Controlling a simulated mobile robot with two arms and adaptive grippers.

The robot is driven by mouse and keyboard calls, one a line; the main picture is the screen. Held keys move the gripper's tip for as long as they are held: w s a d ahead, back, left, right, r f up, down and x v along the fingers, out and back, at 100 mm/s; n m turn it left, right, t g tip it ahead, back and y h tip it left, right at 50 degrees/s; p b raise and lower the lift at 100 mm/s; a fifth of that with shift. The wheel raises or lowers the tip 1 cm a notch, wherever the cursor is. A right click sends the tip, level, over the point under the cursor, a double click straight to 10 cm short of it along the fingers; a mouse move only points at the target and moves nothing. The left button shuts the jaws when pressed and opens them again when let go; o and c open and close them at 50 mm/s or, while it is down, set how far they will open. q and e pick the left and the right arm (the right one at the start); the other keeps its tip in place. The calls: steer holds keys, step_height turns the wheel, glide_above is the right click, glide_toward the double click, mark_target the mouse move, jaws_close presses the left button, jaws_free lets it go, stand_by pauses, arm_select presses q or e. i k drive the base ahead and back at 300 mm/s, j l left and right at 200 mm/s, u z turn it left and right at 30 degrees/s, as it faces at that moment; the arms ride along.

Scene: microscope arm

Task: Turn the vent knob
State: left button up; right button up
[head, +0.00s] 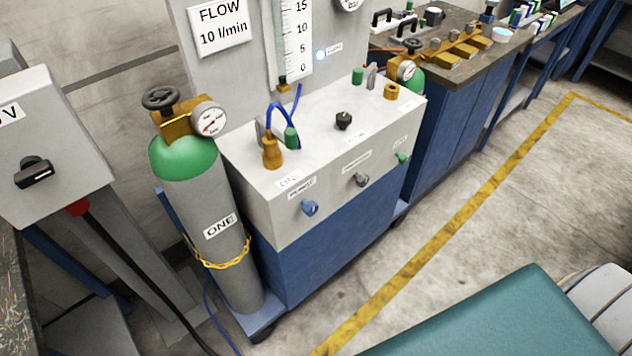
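A grey-topped cabinet (270,225) with a blue lower body stands in the middle of the head view. Its front face carries a blue knob (309,208), a grey knob (361,180) and a green knob (403,158), each under a small label. A black knob (343,120) stands on its top near another label. These labels are too small to read surely, so I cannot tell which knob is the vent knob. Neither of my grippers is in view, and nothing touches the knobs.
A green-shouldered gas cylinder (230,250) marked ONE, with gauge and chain, stands left of the cabinet. A grey switch box (60,150) is at far left. A dark workbench (470,65) extends behind right. Open floor (430,230) with a yellow line lies in front.

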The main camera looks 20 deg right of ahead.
mark_target(404, 157)
steer(key=z, duration=1.4)
